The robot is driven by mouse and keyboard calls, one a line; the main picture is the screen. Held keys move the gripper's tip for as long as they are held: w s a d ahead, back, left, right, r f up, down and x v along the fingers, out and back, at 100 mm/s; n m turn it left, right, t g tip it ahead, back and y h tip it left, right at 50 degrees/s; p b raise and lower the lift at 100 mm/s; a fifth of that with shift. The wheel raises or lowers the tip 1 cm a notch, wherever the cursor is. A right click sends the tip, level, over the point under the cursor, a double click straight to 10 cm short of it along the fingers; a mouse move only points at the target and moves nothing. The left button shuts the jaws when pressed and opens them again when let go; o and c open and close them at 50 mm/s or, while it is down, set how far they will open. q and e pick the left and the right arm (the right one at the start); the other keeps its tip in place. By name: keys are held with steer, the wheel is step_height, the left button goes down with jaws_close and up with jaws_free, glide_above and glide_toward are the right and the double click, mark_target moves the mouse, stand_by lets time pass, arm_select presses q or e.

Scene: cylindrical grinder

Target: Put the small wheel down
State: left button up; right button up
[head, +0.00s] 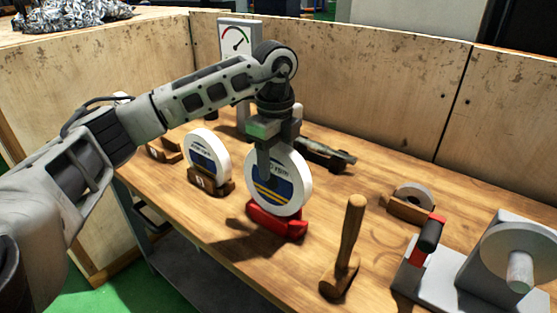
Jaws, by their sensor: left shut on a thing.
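My left gripper (268,160) points down and is shut on the upper part of a white wheel (290,190) with a blue and yellow label. The wheel is upright, its lower edge at a red stand (275,222) on the wooden bench. I cannot tell whether it rests fully in the stand. The gripper hides part of the wheel's face. My right gripper is not in view.
A similar white wheel (208,152) stands in a wooden holder to the left. A hammer (347,245) stands in front right. A grey wheel (413,194) sits in a wooden holder, and the grey grinder (500,260) is at right. A dial gauge (236,40) and wooden walls (370,80) are behind.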

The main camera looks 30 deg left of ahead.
arm_select(q)
step_height(320, 180, up, 9)
steer(key=shift+r, duration=0.25)
stand_by(0.3)
steer(key=shift+s, duration=0.1)
stand_by(0.4)
